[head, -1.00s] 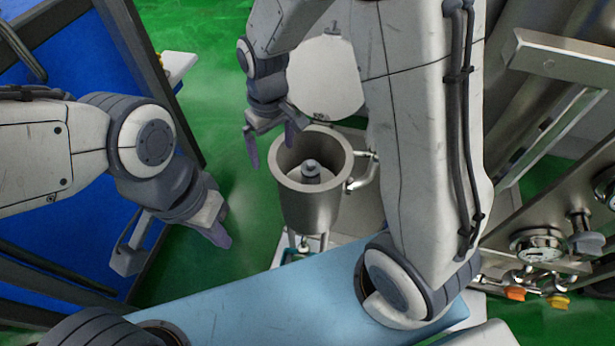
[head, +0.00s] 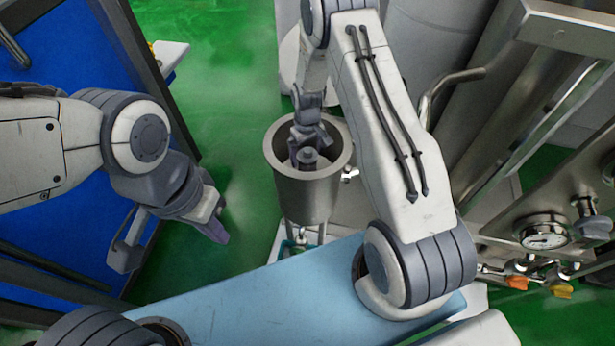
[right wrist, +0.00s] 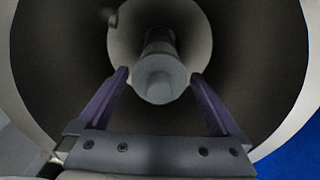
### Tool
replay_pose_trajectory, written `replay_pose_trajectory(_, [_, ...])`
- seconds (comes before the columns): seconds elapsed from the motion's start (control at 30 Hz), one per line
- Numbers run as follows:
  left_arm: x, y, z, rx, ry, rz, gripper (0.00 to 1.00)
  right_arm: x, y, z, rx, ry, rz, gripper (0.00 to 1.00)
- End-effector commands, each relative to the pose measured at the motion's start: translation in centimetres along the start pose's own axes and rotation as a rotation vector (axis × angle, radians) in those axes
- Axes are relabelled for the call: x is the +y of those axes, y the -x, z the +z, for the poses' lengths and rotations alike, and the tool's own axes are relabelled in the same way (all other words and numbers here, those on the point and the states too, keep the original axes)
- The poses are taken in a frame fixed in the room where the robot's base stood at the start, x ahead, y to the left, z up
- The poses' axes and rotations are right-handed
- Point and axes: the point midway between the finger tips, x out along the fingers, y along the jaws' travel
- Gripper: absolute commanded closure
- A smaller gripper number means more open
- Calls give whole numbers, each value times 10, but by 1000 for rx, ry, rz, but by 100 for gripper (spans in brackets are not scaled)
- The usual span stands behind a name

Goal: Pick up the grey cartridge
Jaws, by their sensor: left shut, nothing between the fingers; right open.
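The grey cartridge (head: 308,155) stands upright inside a round open metal housing (head: 305,198). In the right wrist view the cartridge (right wrist: 159,78) rises from the middle of the housing's floor. My right gripper (head: 306,150) reaches down into the housing's mouth. In the right wrist view its two purple fingers (right wrist: 160,82) are open, one on each side of the cartridge's near end; I cannot tell whether they touch it. My left gripper (head: 218,222) is shut and empty, left of the housing and apart from it.
The housing's wall (right wrist: 60,60) surrounds my right fingers closely. A pressure gauge (head: 543,233) with valves and steel pipes is at the right. A blue panel with a dark frame (head: 155,95) stands at the left. Green floor (head: 225,110) is free between panel and housing.

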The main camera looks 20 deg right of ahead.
Motion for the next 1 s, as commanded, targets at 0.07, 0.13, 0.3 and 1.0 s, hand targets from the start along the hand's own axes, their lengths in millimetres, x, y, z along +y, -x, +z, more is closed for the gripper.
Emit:
replay_pose_trajectory(0.07, [0,6,0,0,0,0,100,0,-12,2,-5,-1,-1,0])
replay_pose_trajectory(0.13, [1,8,0,0,0,0,100,1,-23,4,-6,-1,-1,0])
replay_pose_trajectory(0.3, [1,8,0,0,0,0,100,1,-41,2,-2,0,-1,0])
replay_pose_trajectory(1.0, [1,8,0,0,0,0,100,1,-42,2,-1,-1,0,100])
